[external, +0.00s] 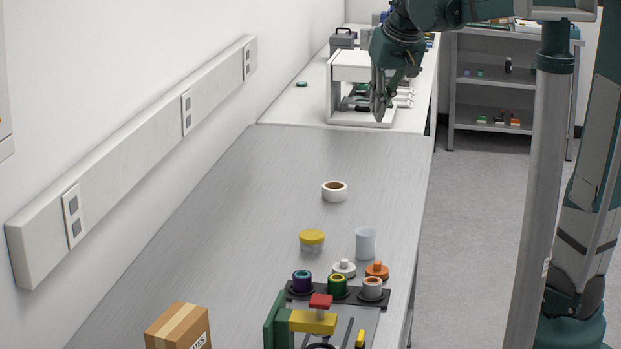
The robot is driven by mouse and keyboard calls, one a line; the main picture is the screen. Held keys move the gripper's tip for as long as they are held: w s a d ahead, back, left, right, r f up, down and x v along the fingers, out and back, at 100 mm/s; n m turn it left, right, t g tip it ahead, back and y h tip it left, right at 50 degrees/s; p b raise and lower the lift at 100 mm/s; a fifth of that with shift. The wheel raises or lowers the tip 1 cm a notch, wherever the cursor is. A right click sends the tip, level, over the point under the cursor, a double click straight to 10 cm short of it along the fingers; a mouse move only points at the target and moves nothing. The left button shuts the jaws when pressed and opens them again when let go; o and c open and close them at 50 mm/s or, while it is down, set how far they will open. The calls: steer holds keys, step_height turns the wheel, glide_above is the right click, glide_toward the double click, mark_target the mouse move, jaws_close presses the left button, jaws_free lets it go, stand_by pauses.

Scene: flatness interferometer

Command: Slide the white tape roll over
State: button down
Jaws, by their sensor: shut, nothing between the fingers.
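The white tape roll (334,191) lies flat on the grey metal bench, its brown core facing up. It stands alone near the middle of the bench. My gripper (379,118) is shut and empty, pointing down. In the picture it is above and to the right of the roll, well apart from it, in front of the white open-fronted rack at the far end. Its exact height over the bench is hard to tell.
A yellow-lidded jar (312,241) and a pale beaker (365,243) stand nearer the camera than the roll. The white rack (330,99) stands at the back. Bench around the roll is clear.

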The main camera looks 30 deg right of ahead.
steer(key=w+d+f+m+g+p, duration=0.1)
steer(key=w+d+f, duration=0.15)
steer(key=w, duration=0.65)
steer(key=w+d+f+m, duration=0.1)
steer(key=w+d, duration=0.3)
steer(key=w, duration=0.5)
steer(key=w+d+f+m+g+p, duration=0.1)
steer(key=w+d+f, duration=0.15)
steer(key=w, duration=0.55)
steer(key=w+d+f+m+g+p, duration=0.1)
steer(key=w+d+f, duration=0.5)
steer(key=w+f, duration=0.2)
steer(key=w+d+f+m+g+p, duration=0.1)
steer(key=w+d+f+m, duration=0.1)
steer(key=w+d+f, duration=0.4)
steer(key=w+f, duration=0.3)
steer(key=f, duration=0.3)
steer(key=shift+g, duration=0.3)
step_height(320, 180, down, 10)
steer(key=shift+f, duration=0.1)
steer(key=shift+s+a+p, duration=0.4)
steer(key=shift+s+a, duration=0.95)
steer(key=shift+s, duration=0.1)
